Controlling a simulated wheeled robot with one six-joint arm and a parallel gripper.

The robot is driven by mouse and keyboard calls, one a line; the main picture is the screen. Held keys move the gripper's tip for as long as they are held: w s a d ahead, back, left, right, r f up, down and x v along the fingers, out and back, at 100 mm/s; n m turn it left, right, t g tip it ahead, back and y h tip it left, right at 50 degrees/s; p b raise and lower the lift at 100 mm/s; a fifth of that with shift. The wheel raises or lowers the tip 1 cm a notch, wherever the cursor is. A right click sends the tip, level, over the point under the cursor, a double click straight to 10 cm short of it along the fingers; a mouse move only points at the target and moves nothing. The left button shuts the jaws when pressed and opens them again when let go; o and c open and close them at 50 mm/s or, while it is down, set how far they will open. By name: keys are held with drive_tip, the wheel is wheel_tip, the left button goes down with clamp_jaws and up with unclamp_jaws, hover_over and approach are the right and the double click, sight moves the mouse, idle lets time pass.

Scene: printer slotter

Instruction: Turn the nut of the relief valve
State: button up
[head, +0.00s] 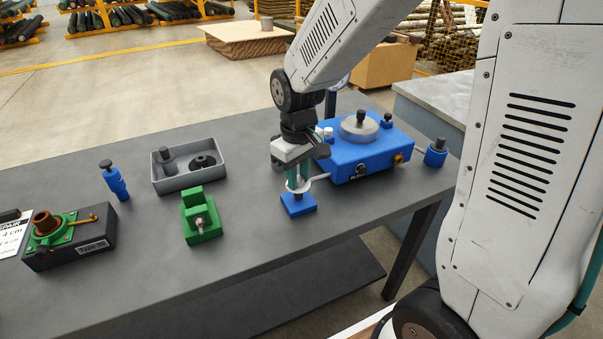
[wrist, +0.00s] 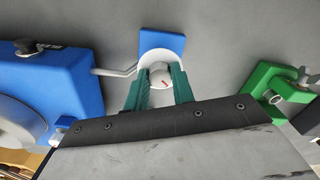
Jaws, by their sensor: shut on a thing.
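The relief valve has a blue square base (head: 299,205) on the table and a white round body above it. In the wrist view the blue base (wrist: 162,43) lies beyond my fingertips, and the round light nut (wrist: 162,78) with a red mark sits in front of the white body. My gripper (head: 298,182) points down over the valve. Its two green fingers, also in the wrist view (wrist: 160,80), are shut on the nut, one on each side. The fingers hide most of the nut in the head view.
A blue machine (head: 365,150) with a round grey top stands just right of the valve, joined by a bent pipe (wrist: 113,72). A green fixture (head: 201,218), a grey tray (head: 158,182) and a black box (head: 70,250) stand left. Bare table lies in front.

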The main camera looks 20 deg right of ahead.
drive_tip(key=m, duration=0.5)
drive_tip(key=shift+w+m, duration=0.1)
drive_tip(key=shift+m, duration=2.5)
drive_tip(key=o, duration=1)
wheel_tip(320, 180, up, 8)
drive_tip(key=shift+f, duration=0.1)
